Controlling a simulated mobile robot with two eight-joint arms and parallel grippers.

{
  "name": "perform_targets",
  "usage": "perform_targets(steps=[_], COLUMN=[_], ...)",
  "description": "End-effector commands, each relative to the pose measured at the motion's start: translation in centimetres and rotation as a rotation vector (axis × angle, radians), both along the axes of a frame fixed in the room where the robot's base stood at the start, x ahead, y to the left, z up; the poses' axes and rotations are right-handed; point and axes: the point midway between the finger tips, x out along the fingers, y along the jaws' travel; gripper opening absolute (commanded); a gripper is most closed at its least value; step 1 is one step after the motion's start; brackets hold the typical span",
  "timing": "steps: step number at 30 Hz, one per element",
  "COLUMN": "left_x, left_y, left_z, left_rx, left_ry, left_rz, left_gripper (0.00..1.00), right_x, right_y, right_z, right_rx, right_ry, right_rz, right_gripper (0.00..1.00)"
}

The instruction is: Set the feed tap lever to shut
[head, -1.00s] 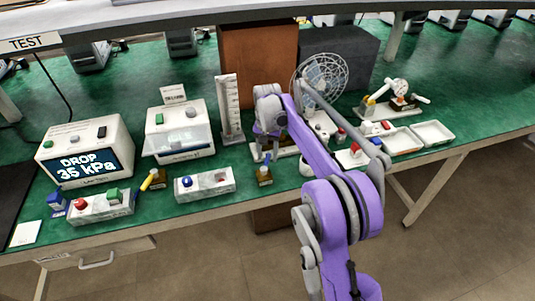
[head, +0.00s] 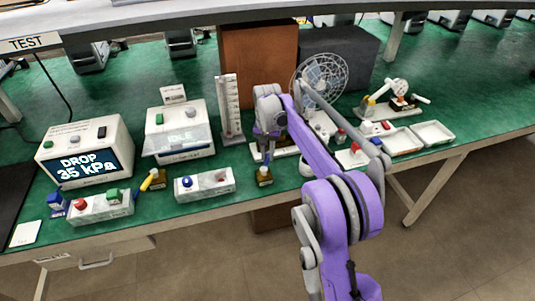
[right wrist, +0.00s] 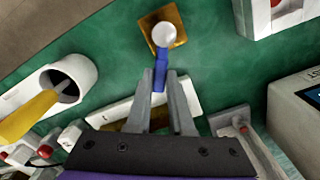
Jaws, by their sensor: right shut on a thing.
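A small brass tap block (head: 265,180) with a blue lever (head: 266,168) stands near the bench's front edge. In the right wrist view the brass block (right wrist: 178,18) has a white round knob, and the blue lever (right wrist: 160,75) runs from it toward my fingers. My right gripper (head: 267,157) is over this tap, shut on the blue lever; its fingertips (right wrist: 160,76) are on either side of it. A second brass tap (head: 160,179) with a yellow lever (head: 149,181) is further left. I cannot read which tap is labelled feed. My left gripper is not in view.
A box reading IDLE (head: 180,130) and one reading DROP 35 kPa (head: 85,152) stand further left. A scale column (head: 229,110) stands behind. White trays (head: 433,133) are at right.

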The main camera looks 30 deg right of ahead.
Motion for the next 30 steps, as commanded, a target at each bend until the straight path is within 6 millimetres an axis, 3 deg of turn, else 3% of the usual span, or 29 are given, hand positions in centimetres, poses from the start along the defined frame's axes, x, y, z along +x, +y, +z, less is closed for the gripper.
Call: perform_targets(steps=[21, 30], left_x=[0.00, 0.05], left_y=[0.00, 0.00], left_z=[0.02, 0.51], left_rx=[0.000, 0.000], left_ry=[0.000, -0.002], left_rz=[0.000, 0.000], left_gripper=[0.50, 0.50], right_x=[0.01, 0.31], right_y=[0.01, 0.34], right_z=[0.03, 0.13], right_rx=[0.000, 0.000], right_ry=[0.000, 0.000], right_rz=[0.002, 0.088], right_gripper=[0.00, 0.00])
